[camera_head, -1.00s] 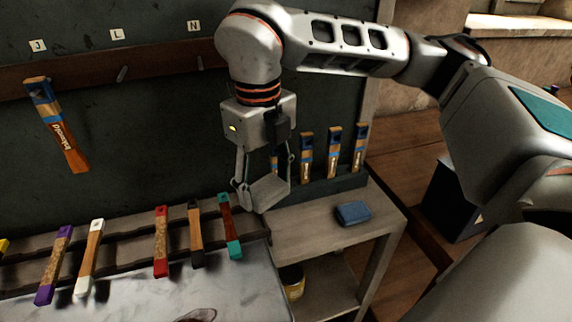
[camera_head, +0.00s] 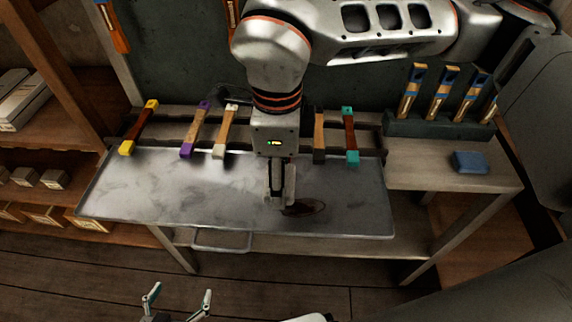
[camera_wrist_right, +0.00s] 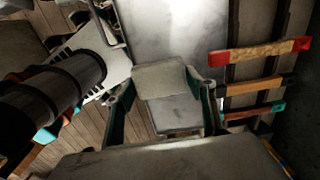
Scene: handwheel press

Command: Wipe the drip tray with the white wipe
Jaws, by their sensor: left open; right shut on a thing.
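The drip tray (camera_head: 140,190) is a wide grey metal tray on the bench, with pale smears. A dark brown stain (camera_head: 308,207) lies near its front edge, right of the middle. My right gripper (camera_head: 281,196) points down at the tray beside the stain. It is shut on the white wipe (camera_wrist_right: 160,80), a pale flat pad seen between its fingers in the right wrist view. I cannot tell whether the wipe touches the tray. My left gripper (camera_head: 179,298) is open and empty at the bottom of the head view, in front of the bench and apart from the tray.
More brushes stand in a dark holder (camera_head: 437,128) at the right. A blue block (camera_head: 469,162) lies on the side shelf. The tray's left half is clear.

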